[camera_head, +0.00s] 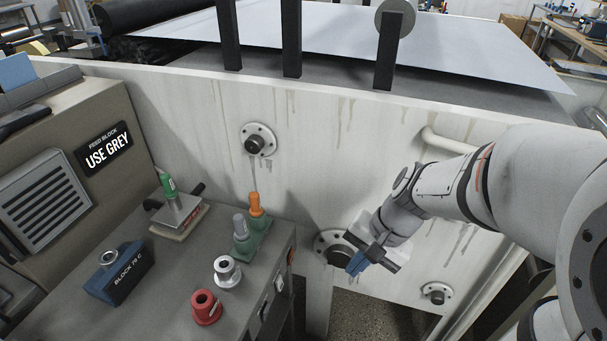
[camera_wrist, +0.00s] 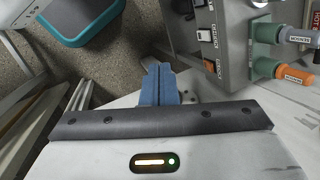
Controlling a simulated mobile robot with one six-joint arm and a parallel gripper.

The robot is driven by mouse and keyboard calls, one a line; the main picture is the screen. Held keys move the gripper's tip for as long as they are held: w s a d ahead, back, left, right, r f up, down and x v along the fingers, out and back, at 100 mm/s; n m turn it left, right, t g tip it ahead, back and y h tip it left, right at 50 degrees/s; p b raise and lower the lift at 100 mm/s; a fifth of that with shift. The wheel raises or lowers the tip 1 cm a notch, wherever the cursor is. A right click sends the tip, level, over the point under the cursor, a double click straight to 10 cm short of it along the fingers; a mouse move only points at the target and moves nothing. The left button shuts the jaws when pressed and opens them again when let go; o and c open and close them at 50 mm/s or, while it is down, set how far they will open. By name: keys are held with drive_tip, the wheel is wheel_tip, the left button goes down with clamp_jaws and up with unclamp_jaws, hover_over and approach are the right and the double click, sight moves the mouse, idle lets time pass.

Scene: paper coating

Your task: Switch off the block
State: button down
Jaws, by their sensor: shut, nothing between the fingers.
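The dark block (camera_head: 117,284), labelled "BLOCK 75 C", sits on the grey bench at the left, with a metal ring on top. The bench's end face carries small switches (camera_head: 279,281). In the wrist view this switch panel (camera_wrist: 232,62) is at the upper right, with a white switch and an orange-red one (camera_wrist: 210,66); their small labels are hard to read. My gripper (camera_head: 356,267) is shut and empty, its blue fingers together, in front of the white machine wall. In the wrist view the fingers (camera_wrist: 158,72) point towards the floor, left of the panel and apart from it.
Grey and orange tools (camera_head: 256,206) stand in a green holder near the bench edge. A white ring (camera_head: 227,271) and red ring (camera_head: 206,307) lie nearby. A "USE GREY" sign (camera_head: 108,148) marks the feed block. A teal-edged bin (camera_wrist: 85,18) stands on the floor. Round flanges protrude from the wall.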

drive_tip(key=w+d+f+m+t+y, duration=0.1)
drive_tip(key=w+f+m+t+y, duration=0.2)
drive_tip(key=w+f+m, duration=0.8)
drive_tip(key=f+m+y, duration=0.1)
drive_tip(key=m+y, duration=0.1)
drive_tip(key=m, duration=0.3)
drive_tip(key=shift+f+y+p, duration=0.3)
drive_tip(key=shift+f+p, duration=0.05)
drive_tip(key=shift+w, duration=0.1)
drive_tip(key=p, duration=0.1)
approach(292, 259)
wheel_tip(292, 259, down, 4)
drive_tip(key=a, duration=0.3)
drive_tip(key=shift+w+a, duration=0.65)
drive_tip(key=shift+w, duration=0.05)
drive_tip(key=shift+d, duration=0.1)
